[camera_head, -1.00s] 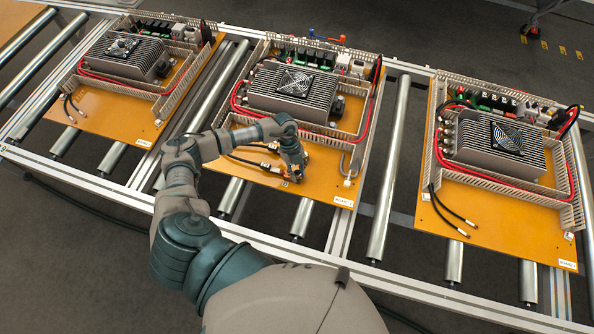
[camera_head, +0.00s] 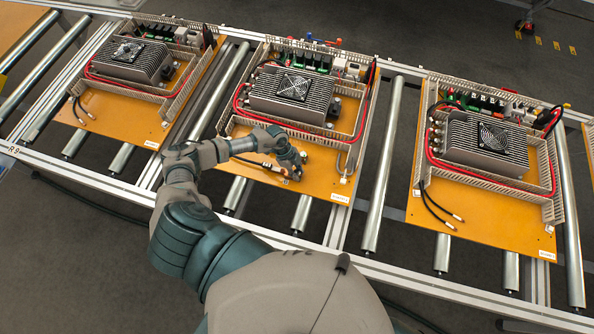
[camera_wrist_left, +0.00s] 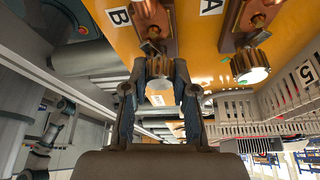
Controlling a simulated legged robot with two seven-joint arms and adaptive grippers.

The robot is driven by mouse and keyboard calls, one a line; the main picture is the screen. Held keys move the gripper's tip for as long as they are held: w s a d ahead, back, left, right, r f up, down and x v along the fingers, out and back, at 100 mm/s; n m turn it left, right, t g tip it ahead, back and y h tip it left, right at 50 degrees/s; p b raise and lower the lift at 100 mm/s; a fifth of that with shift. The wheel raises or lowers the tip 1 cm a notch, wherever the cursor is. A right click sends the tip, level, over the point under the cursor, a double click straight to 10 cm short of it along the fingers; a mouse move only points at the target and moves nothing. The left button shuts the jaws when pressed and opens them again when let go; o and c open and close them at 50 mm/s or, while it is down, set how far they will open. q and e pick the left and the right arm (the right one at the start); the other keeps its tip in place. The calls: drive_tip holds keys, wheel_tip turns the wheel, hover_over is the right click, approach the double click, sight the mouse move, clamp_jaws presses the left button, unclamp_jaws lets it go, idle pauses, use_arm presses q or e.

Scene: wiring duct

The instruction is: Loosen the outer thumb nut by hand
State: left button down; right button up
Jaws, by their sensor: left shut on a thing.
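My left gripper (camera_head: 294,172) is over the front part of the middle orange board (camera_head: 320,183). In the left wrist view, its two fingers (camera_wrist_left: 159,75) are shut on a knurled brass thumb nut (camera_wrist_left: 159,66), one on each side. This nut sits on a copper terminal (camera_wrist_left: 150,17) beside the label B. A second brass thumb nut (camera_wrist_left: 250,67), beside the label A, stands free to the right, nearer the white slotted duct (camera_wrist_left: 232,105). In the head view my gripper hides the nuts. My right gripper is not in view.
A finned heatsink unit with a fan (camera_head: 290,92) stands behind my gripper, inside the duct walls. Similar boards stand to the left (camera_head: 110,118) and right (camera_head: 475,215) on the roller conveyor (camera_head: 376,185).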

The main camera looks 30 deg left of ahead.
use_arm(q)
drive_tip(key=c, duration=1)
unclamp_jaws()
drive_tip(key=shift+f, duration=0.1)
drive_tip(key=m+g+b, duration=0.1)
drive_tip(key=m, duration=0.1)
drive_tip(key=m+g+b, duration=0.1)
drive_tip(key=m+b, duration=0.1)
drive_tip(key=m, duration=0.1)
drive_tip(key=m+g+b, duration=0.1)
drive_tip(key=m+b, duration=0.1)
drive_tip(key=m, duration=0.1)
drive_tip(key=shift+w+d+f+y, duration=0.1)
drive_tip(key=shift+w+f+y, duration=0.15)
drive_tip(key=shift+y, duration=0.15)
drive_tip(key=shift+m+g+b, duration=0.3)
drive_tip(key=shift+m+b, duration=0.05)
drive_tip(key=shift+m, duration=0.45)
drive_tip(key=shift+s+r+m+y, duration=0.15)
drive_tip(key=shift+r+m+y, duration=0.2)
drive_tip(key=shift+m, duration=0.35)
drive_tip(key=shift+c, duration=0.3)
